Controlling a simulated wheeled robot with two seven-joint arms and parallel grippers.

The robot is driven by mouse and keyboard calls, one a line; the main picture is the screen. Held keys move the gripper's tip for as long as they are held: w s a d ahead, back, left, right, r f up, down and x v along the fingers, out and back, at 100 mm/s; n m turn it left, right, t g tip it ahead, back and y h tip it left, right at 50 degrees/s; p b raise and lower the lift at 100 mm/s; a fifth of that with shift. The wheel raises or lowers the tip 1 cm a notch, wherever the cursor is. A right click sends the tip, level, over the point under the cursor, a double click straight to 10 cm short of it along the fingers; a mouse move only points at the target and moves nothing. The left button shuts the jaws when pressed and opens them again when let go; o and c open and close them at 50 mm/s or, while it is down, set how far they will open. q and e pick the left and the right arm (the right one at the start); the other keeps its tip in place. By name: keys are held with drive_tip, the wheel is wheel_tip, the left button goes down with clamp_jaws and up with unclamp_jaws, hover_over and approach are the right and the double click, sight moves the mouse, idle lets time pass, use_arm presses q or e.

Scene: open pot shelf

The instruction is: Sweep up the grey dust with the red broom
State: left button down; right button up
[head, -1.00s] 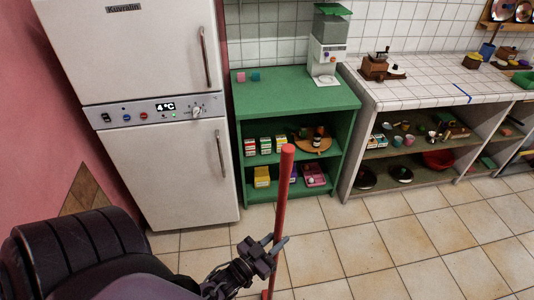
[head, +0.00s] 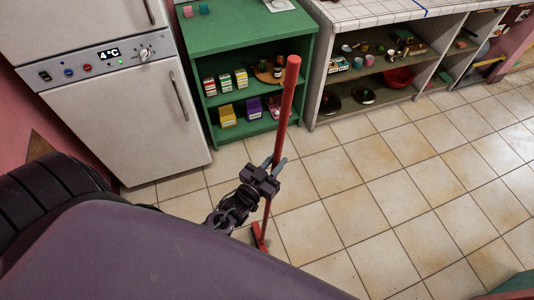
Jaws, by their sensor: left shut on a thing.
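The red broom (head: 286,105) stands nearly upright, its long red handle leaning slightly to the right at the top. My left gripper (head: 268,171) is shut on the handle, around its lower middle part. The broom's red head (head: 259,238) shows low down at the tiled floor, partly hidden behind my arm. I cannot make out any grey dust on the visible floor. My right gripper is not in view.
A white fridge (head: 124,120) stands at the left. A green shelf (head: 245,38) with small boxes stands behind the broom. An open tiled counter (head: 372,12) with pots below runs right. The tiled floor (head: 400,190) at right is clear.

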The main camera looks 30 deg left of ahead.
use_arm(q)
drive_tip(key=w+d+b, duration=0.3)
drive_tip(key=w+d, duration=0.4)
drive_tip(key=d, duration=0.3)
drive_tip(key=shift+w+d+b, duration=0.2)
drive_tip(key=shift+w+b, duration=0.15)
drive_tip(key=shift+b, duration=0.05)
drive_tip(key=shift+s, duration=0.1)
idle(0.4)
drive_tip(key=s+a+p, duration=0.8)
drive_tip(key=s+a, duration=1.1)
drive_tip(key=a, duration=0.4)
drive_tip(key=shift+s+a, duration=0.15)
drive_tip(key=shift+a, duration=0.15)
idle(1.2)
